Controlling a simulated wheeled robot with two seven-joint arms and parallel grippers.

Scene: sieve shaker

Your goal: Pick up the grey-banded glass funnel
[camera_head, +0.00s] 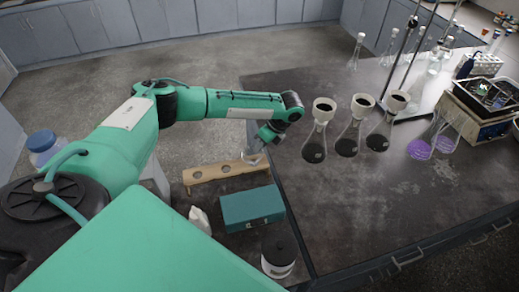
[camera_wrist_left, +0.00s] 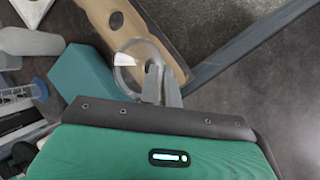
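A clear glass funnel with a greyish rim (camera_wrist_left: 122,73) shows in the left wrist view, over the wooden rack. In the head view its glass (camera_head: 251,158) sits at the rack's right end, just below my left gripper (camera_head: 268,136). In the left wrist view the two fingers of my left gripper (camera_wrist_left: 162,78) reach the right side of the funnel's rim, with only a narrow gap between them. Whether they touch or clamp the glass cannot be made out. The funnel's stem is hidden. My right gripper is not in view.
The wooden rack (camera_head: 208,174) has round holes. A teal box (camera_head: 252,208) stands in front of it, and a dark-lidded jar (camera_head: 279,258) nearer. Flasks with funnels on top (camera_head: 315,148) stand on the dark bench to the right. The bench front is clear.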

